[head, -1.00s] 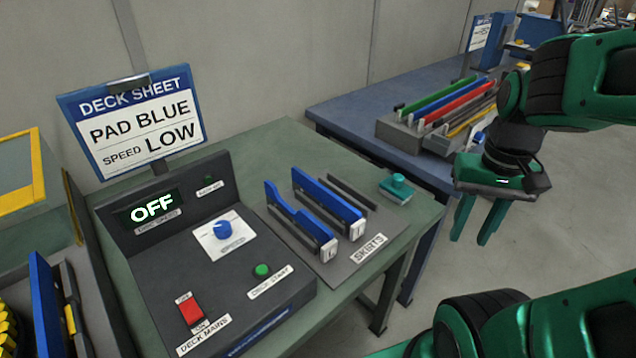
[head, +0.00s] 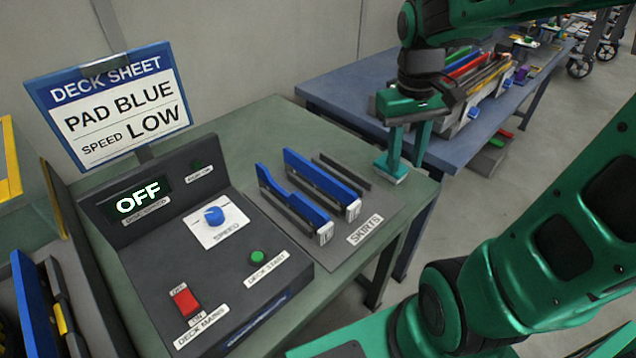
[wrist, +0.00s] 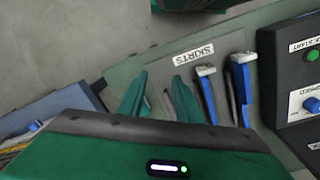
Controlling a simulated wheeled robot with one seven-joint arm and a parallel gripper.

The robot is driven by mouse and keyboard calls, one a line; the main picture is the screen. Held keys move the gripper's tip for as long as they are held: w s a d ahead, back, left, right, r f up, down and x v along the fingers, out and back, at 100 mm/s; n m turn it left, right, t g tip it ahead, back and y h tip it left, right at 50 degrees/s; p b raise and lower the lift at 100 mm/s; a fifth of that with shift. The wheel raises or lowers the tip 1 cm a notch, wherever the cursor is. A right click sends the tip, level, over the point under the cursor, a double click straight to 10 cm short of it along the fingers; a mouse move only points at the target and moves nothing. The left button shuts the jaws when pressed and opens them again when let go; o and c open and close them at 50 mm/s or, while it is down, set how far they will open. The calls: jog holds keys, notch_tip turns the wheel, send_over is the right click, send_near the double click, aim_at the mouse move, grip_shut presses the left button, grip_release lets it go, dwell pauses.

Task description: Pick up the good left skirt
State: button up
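Two blue skirts stand in slots of the grey rack labelled SKIRTS. In the head view, the left one (head: 287,192) has a stepped, cut-down top edge; the right one (head: 318,174) has a straight, full-height top. Each has a white end cap, with marks too small to read. In the wrist view, the stepped one (wrist: 241,76) is on the right, the straight one (wrist: 206,88) on the left. My gripper (head: 406,158) is open and empty, right of both skirts by the rack's far right corner. Its fingers also show in the wrist view (wrist: 160,88).
An empty slot (head: 343,170) lies right of the straight skirt. The control panel (head: 225,255) stands left of the rack. A blue table (head: 340,95) with coloured strips stands behind.

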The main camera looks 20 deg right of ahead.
aim_at(320, 170)
jog(key=w+a+f+n, duration=0.2)
jog(key=w+a+n, duration=0.4)
jog(key=w+a, duration=0.6)
jog(key=shift+y, duration=0.5)
jog(key=f, duration=0.3)
jog(key=a+f, duration=0.1)
jog(key=shift+w+f, duration=0.25)
jog(key=shift+w, duration=0.15)
jog(key=shift+w+a+f, duration=0.1)
jog(key=shift+f, duration=1.45)
jog(key=shift+w+f, duration=0.1)
jog(key=shift+f, duration=1.4)
grip_shut()
